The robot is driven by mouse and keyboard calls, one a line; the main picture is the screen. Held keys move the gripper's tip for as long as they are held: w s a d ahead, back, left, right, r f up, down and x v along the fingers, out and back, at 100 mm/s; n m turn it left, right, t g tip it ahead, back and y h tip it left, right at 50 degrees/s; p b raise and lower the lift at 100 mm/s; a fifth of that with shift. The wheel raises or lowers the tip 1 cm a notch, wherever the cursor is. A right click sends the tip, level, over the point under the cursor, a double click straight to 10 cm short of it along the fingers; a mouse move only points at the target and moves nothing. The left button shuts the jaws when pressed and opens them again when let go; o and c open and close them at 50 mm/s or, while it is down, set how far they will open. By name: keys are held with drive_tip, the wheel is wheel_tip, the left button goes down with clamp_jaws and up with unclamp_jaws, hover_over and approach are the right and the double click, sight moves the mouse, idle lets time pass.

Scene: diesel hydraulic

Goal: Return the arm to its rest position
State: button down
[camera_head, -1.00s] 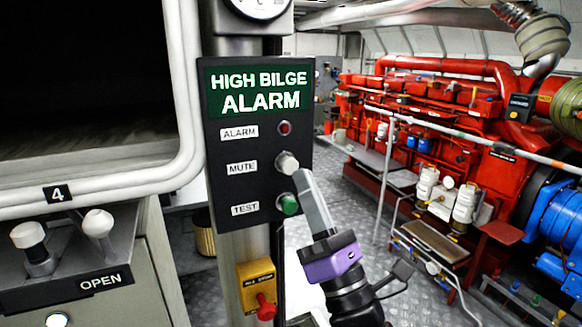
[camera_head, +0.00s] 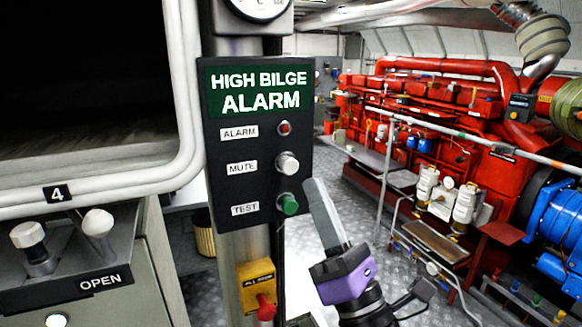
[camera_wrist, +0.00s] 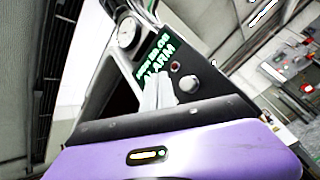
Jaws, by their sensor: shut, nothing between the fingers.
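My gripper (camera_head: 314,188) has grey fingers and a purple and black body. It is shut and empty. In the head view it stands just right of the lower part of the black alarm panel (camera_head: 222,190), beside the green TEST button (camera_head: 288,204), with a small gap. The white MUTE button (camera_head: 287,163) is above and left of the fingertips. In the wrist view the closed fingers (camera_wrist: 158,92) point toward the tilted panel and cover part of its lettering. The white button (camera_wrist: 188,84) shows right of them.
A yellow box with a red knob (camera_head: 257,283) is below the panel. White-knobbed levers (camera_head: 97,222) stand at the lower left. A red engine (camera_head: 440,100) with rails fills the right side.

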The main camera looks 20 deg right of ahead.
drive_tip(key=s+f+m+g+h, duration=0.1)
drive_tip(key=s+f+m+g, duration=0.2)
drive_tip(key=s+f+m, duration=0.6)
drive_tip(key=s+f+m+g+h, duration=0.1)
drive_tip(key=s+f+m+g, duration=0.3)
drive_tip(key=f+m, duration=0.9)
drive_tip(key=s+f+m+g, duration=0.2)
drive_tip(key=s+f+m, duration=0.2)
drive_tip(key=s, duration=0.6)
drive_tip(key=s+f+m+g, duration=0.3)
drive_tip(key=s+f, duration=0.2)
drive_tip(key=s, duration=0.4)
drive_tip(key=shift+s+f+m+h, duration=0.2)
drive_tip(key=shift+s+m+h, duration=0.15)
drive_tip(key=shift+m+h, duration=0.05)
drive_tip(key=shift+a, duration=0.1)
